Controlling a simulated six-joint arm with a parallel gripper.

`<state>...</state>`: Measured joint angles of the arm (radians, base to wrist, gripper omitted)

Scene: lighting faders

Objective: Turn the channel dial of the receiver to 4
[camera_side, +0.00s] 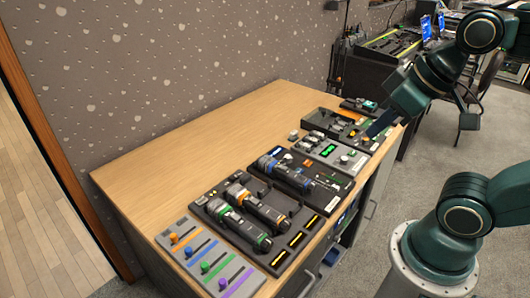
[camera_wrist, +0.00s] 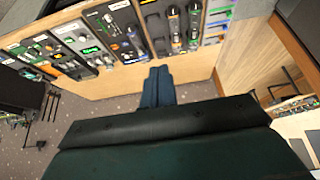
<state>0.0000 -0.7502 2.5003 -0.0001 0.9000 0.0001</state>
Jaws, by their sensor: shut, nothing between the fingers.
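The receiver (camera_side: 322,149) is a grey box with a lit green display, standing among the devices along the right edge of the wooden table. A pale round knob (camera_side: 345,158) sits on it near the front edge; its setting is too small to read. In the wrist view the receiver (camera_wrist: 88,48) shows at upper left with its green display. My gripper (camera_side: 370,135) is shut and empty, above the far right part of the table and apart from the receiver. In the wrist view its fingers (camera_wrist: 159,69) lie together, pointing at the table edge.
A black tray (camera_side: 312,207) with several handheld microphones lies nearer the camera. A grey fader panel (camera_side: 183,253) with coloured knobs is at the table's near end. Another dark panel (camera_side: 318,124) stands beyond the receiver. The left part of the tabletop (camera_side: 200,155) is clear.

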